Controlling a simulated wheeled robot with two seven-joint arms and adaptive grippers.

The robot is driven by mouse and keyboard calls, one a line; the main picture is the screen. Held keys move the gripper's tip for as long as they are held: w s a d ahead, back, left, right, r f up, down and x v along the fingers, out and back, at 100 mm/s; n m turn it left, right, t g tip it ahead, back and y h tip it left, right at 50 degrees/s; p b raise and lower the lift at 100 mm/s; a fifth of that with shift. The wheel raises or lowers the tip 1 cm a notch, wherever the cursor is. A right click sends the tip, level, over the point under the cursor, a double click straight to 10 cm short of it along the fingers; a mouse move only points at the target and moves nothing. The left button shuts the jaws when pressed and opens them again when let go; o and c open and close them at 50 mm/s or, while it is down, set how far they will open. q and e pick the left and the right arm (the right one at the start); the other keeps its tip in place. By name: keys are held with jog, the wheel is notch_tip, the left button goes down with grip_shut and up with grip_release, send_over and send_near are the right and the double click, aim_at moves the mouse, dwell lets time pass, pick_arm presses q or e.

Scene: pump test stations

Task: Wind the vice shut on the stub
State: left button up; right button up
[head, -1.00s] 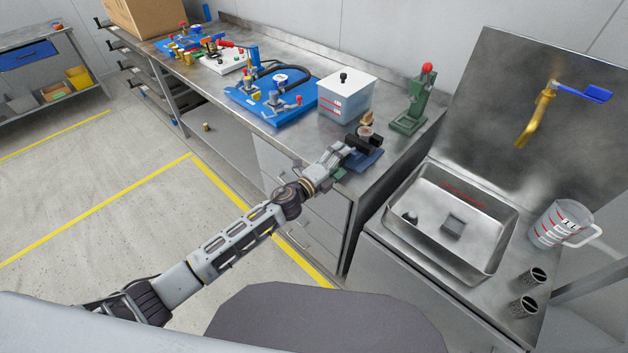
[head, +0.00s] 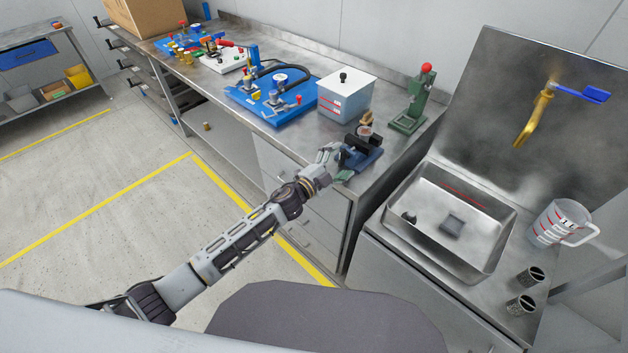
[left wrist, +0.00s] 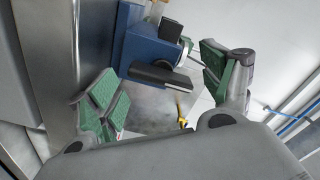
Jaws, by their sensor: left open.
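The blue vice (head: 366,158) with black jaws stands at the front right corner of the steel bench. It also shows in the left wrist view (left wrist: 146,52). A small tan and grey piece, likely the stub (head: 366,130), stands at its jaws; whether they touch it I cannot tell. A black bar (left wrist: 160,76), which looks like the vice's handle, lies across its near face. My left gripper (head: 338,165) is open and empty at the vice's front left. In the wrist view its green-padded fingers (left wrist: 160,88) are wide apart, one on each side of the bar. My right gripper is out of view.
A white lidded box (head: 346,98) and a green press with a red knob (head: 410,105) stand behind the vice. Blue pump boards (head: 270,97) lie farther left. A sink (head: 450,222) and a measuring jug (head: 560,224) are at right.

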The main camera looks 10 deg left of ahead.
pick_arm(q)
jog(key=shift+n, duration=2.4)
jog(key=shift+n+b, duration=0.3)
jog(key=shift+n, duration=2.7)
jog(key=shift+a, duration=0.15)
jog(key=v, duration=1.1)
jog(key=shift+s, duration=0.1)
